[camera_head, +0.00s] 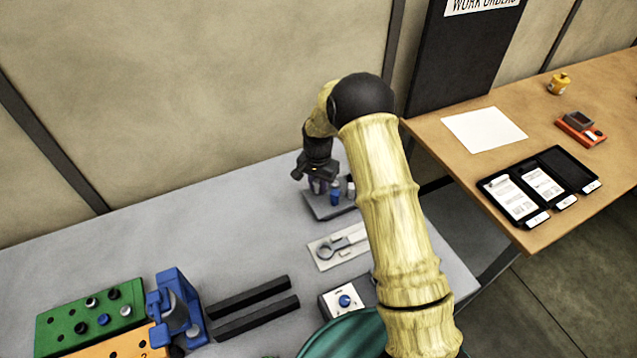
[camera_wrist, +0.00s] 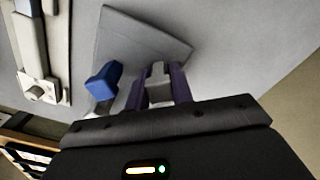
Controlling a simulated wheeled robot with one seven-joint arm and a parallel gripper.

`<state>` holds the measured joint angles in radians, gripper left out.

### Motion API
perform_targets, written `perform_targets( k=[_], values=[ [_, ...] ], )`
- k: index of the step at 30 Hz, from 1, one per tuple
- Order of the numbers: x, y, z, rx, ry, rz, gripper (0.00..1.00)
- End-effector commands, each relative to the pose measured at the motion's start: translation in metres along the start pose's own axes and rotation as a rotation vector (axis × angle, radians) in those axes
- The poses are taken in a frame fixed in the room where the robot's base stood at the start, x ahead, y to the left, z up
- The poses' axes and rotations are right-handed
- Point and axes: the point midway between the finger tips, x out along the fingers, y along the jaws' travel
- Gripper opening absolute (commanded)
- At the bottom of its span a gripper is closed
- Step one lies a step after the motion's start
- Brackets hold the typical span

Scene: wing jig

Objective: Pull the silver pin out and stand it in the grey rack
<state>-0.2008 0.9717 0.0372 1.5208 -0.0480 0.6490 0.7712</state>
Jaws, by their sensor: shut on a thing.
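My gripper (camera_head: 319,180) is over the grey rack (camera_head: 318,207) at the back of the grey table. In the wrist view its two purple fingers (camera_wrist: 160,88) are shut on the silver pin (camera_wrist: 158,78), one on each side. The rack's flat grey plate (camera_wrist: 135,35) lies beyond the fingers. I cannot tell whether the silver pin's lower end touches the rack. A blue-headed pin (camera_head: 335,193) stands in the rack beside my gripper; it also shows in the wrist view (camera_wrist: 104,80). A pale pin (camera_head: 351,188) is at the rack's right, near my arm.
A green block (camera_head: 62,325) with several pins, an orange block (camera_head: 115,347) and a blue clamp (camera_head: 178,300) stand at front left. Two black bars (camera_head: 250,296) lie beside them. A pale plate with a tool (camera_head: 322,258) and a blue-button box (camera_head: 340,302) are nearer. The back left is clear.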

Motion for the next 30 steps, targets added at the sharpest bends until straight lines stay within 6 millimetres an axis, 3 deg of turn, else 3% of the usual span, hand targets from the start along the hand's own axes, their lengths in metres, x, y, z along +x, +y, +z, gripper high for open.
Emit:
perform_targets(
  k=[11, 12, 16, 25, 30],
  values=[
    [0.004, 0.0, 0.0, 0.0, 0.001, 0.0, 0.0],
    [0.004, 0.0, 0.0, 0.0, 0.001, 0.0, 0.25],
    [0.004, 0.0, 0.0, 0.0, 0.001, 0.0, 0.48],
    [0.004, 0.0, 0.0, 0.0, 0.001, 0.0, 0.48],
    [-0.008, -0.001, -0.001, 0.0, 0.003, -0.002, 0.48]
  ],
)
